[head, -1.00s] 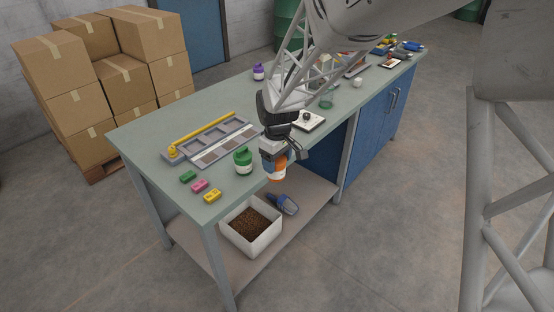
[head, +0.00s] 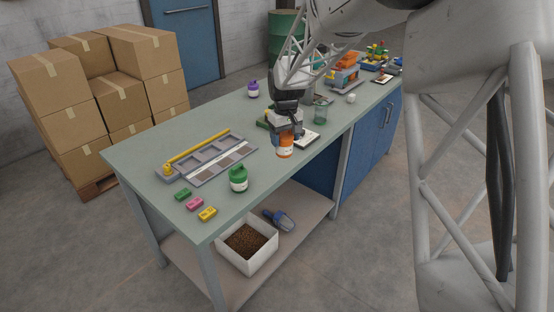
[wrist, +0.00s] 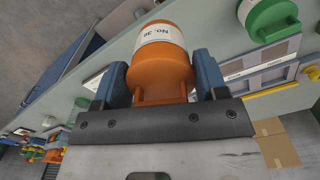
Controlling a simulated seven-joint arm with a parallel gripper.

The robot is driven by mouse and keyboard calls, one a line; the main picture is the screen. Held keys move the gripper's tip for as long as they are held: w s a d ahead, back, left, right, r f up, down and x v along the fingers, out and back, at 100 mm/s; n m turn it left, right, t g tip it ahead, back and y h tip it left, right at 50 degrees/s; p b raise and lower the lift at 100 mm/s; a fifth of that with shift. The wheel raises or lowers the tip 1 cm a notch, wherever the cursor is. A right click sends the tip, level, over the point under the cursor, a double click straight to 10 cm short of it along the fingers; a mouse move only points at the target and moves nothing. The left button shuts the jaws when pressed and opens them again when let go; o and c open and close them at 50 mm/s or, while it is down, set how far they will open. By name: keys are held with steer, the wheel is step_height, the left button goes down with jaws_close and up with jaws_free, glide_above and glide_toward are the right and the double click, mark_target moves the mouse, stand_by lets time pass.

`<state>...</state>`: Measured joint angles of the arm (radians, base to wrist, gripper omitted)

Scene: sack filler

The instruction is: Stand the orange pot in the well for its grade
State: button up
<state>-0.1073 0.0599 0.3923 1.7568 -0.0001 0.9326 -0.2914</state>
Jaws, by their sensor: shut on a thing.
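The orange pot (head: 286,151) has a white label and hangs upright below my gripper (head: 285,138), near the table's front edge. In the wrist view the pot (wrist: 160,75) sits between the two blue fingers of my gripper (wrist: 160,82), which are shut on it. The grey tray with wells (head: 216,172) lies on the table, left of the pot. Some wells show darker, brownish floors; I cannot read any grade marks. The tray also shows in part in the wrist view (wrist: 262,62).
A green pot (head: 238,179) stands in front of the tray. Green (head: 183,194), pink (head: 194,204) and yellow (head: 207,214) blocks lie at front left. A yellow bar (head: 198,147) lies behind the wells. A purple pot (head: 253,90) stands at the back.

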steer(key=w+r+m, duration=0.3)
steer(key=w+r, duration=0.1)
steer(key=w, duration=0.8)
steer(key=s+a+f+n, duration=0.1)
steer(key=a+n, duration=0.2)
steer(key=a, duration=1.4)
steer(key=s+a+f+n, duration=0.2)
steer(key=a+n, duration=0.2)
steer(key=a, duration=1.3)
steer(key=shift+s+a+f, duration=0.15)
steer(key=shift+f, duration=0.05)
steer(key=shift+f, duration=0.25)
steer(key=shift+f, duration=3.95)
steer(key=shift+f, duration=0.7)
